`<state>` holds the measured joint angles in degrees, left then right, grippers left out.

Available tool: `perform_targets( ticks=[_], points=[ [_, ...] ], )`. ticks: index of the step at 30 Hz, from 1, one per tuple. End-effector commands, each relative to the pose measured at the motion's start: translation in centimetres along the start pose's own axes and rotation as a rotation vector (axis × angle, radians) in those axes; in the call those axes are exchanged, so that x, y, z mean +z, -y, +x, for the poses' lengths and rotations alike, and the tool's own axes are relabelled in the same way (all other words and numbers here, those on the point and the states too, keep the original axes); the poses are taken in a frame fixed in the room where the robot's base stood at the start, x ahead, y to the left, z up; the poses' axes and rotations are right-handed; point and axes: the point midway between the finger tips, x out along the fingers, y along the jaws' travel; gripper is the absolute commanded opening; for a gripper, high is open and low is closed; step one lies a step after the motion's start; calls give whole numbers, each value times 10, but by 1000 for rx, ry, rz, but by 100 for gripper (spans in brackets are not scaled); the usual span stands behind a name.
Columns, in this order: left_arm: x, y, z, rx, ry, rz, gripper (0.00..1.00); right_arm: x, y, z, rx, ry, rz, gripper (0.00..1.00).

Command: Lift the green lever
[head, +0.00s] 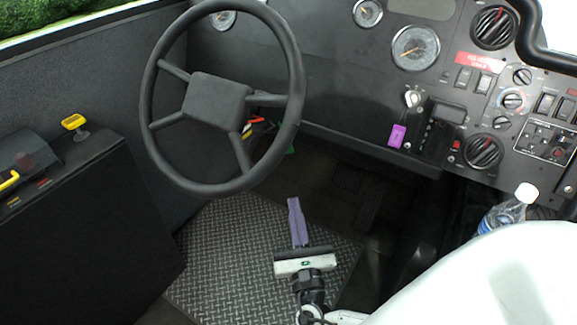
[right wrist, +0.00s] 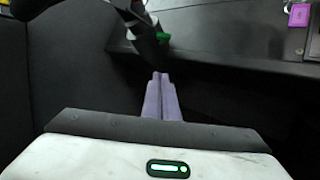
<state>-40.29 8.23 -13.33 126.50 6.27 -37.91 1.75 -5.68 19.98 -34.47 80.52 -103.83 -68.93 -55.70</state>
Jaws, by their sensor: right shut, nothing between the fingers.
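The green lever (head: 290,150) shows only as a small green tip under the dashboard, just right of the steering wheel's lower rim in the head view. In the right wrist view the green lever (right wrist: 162,37) sticks out to the right from the dark steering column. My right gripper (head: 294,203) is below it over the floor, its purple fingers pointing up the picture. In the right wrist view my right gripper (right wrist: 160,76) has its fingers together and empty, with the tips apart from the lever. My left gripper is not in view.
The steering wheel (head: 297,90) stands left of and above my right gripper. The dashboard (head: 340,100) spans the back. A side console with a yellow knob (head: 74,122) is at left. A bottle (head: 505,215) stands at right. The ribbed floor plate (head: 225,260) is clear.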

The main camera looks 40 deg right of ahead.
Motion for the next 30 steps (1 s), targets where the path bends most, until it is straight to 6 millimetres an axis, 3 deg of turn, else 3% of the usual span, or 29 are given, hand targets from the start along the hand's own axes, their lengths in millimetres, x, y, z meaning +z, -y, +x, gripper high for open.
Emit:
perform_targets(
  ticks=[8, 21, 24, 30],
  points=[
    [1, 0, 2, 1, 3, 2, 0, 0, 0, 13, 0, 0, 3, 0],
    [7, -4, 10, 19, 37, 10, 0, -1, 0, 102, -2, 0, 4, 0],
    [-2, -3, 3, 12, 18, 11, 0, 19, 0, 105, 0, -3, 7, 0],
    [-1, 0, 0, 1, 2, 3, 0, 35, 1, 109, -1, -4, 5, 0]
  ],
)
